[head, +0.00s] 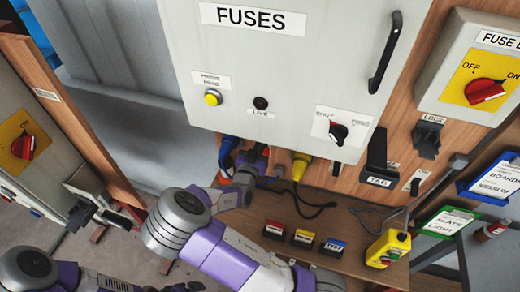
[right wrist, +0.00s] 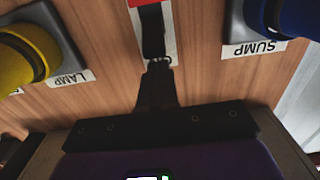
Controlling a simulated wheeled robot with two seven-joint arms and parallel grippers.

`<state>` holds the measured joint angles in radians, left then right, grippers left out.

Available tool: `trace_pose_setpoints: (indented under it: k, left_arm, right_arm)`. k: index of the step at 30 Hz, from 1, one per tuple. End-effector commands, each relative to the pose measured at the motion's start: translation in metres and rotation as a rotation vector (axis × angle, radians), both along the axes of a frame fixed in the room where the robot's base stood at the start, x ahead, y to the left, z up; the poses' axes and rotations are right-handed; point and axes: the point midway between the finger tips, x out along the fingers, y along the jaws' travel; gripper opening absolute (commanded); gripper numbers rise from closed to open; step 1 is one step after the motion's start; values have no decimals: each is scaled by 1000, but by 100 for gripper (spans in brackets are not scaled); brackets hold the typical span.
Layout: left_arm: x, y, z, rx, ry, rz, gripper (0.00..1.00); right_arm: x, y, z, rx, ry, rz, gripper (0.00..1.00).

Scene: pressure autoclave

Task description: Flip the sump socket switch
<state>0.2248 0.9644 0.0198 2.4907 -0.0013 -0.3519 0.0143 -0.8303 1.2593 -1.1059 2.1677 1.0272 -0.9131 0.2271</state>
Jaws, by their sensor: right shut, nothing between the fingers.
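The sump socket (right wrist: 239,30) is a grey housing with a blue plug (right wrist: 296,18) in it, at the upper right of the right wrist view. Its SUMP label (right wrist: 254,48) reads upside down there. I cannot make out its switch. In the head view the blue plug (head: 228,150) shows below the fuse cabinet. My right gripper (right wrist: 157,70) is shut and empty, pointing at the wooden panel between the sump and lamp sockets. In the head view the right gripper (head: 258,156) is partly hidden under the cabinet. My left arm is low at the left; its gripper is not clear.
A yellow plug (right wrist: 28,52) sits in the lamp socket, left of my right gripper in the wrist view. A black strip on a white-and-red plate (right wrist: 168,35) is straight ahead. The FUSES cabinet (head: 270,75) overhangs; a wooden shelf (head: 345,225) with coloured blocks and a black cable lies below.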

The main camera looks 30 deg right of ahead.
Motion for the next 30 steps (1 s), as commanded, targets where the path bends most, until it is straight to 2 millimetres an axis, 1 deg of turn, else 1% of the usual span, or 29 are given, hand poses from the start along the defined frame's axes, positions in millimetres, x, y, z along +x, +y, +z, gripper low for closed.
trace_pose_setpoints:
  k: [8,30]
  left_arm:
    - [0,0,-4,0,0,0,100]
    - [0,0,-23,0,0,0,100]
  right_arm:
    - [0,0,-4,0,0,0,0]
    - [0,-1,-27,1,1,-1,0]
